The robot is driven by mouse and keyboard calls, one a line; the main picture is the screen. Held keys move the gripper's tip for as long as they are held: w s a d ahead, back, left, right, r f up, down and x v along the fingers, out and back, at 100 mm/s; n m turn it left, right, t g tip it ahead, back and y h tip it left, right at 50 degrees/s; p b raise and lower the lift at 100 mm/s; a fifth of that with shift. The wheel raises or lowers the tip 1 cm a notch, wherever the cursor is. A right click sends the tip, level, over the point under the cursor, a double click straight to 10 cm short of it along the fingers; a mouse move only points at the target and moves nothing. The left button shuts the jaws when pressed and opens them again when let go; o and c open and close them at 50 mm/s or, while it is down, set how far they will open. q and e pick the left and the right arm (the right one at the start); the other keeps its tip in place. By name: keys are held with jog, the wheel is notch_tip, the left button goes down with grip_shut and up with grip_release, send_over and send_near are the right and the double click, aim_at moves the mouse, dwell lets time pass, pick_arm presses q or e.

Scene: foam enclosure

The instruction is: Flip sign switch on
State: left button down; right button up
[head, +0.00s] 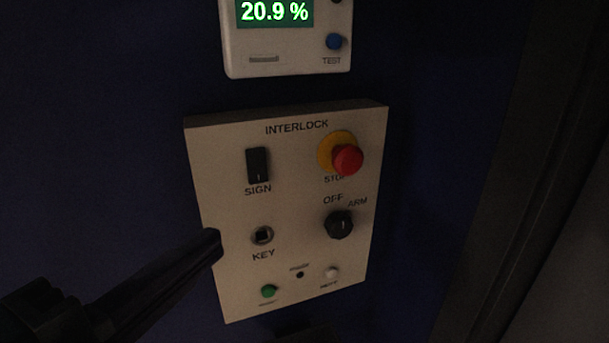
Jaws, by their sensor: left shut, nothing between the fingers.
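The sign switch (258,165) is a black upright rocker at the upper left of the beige interlock panel (293,205), with SIGN printed below it. A small white mark shows near its lower end. I cannot tell for sure which way it is tilted. My left gripper (215,243) is dark and shut with nothing in it. Its tip overlaps the panel's left edge in the picture, below and to the left of the switch and left of the key socket. I cannot tell whether the tip touches the panel.
The panel also carries a red stop button (347,160), a black OFF/ARM knob (339,224), a key socket (262,235), a green button (268,291) and a white one (333,272). A meter (287,45) reading 20.9 % is above. Dark blue wall surrounds the panel.

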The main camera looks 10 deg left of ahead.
pick_arm(q)
jog(key=p, duration=0.2)
send_near(263, 178)
jog(key=w+d, duration=0.2)
jog(key=d, duration=0.2)
jog(key=w, duration=0.1)
jog(key=w+a, duration=0.1)
jog(key=w, duration=0.1)
jog(key=shift+w+a+f, duration=0.15)
jog(key=shift+a+f, duration=0.1)
jog(key=shift+a, duration=0.15)
jog(key=shift+w+a+f, duration=0.1)
jog(key=shift+w+a, duration=0.2)
jog(key=shift+w, duration=0.05)
jog(key=shift+w+a+f+b, duration=0.15)
jog(key=shift+f+b, duration=0.35)
jog(key=shift+b, duration=0.5)
jog(key=shift+r+t, duration=0.3)
jog(key=shift+r, duration=0.05)
jog(key=shift+w, duration=0.1)
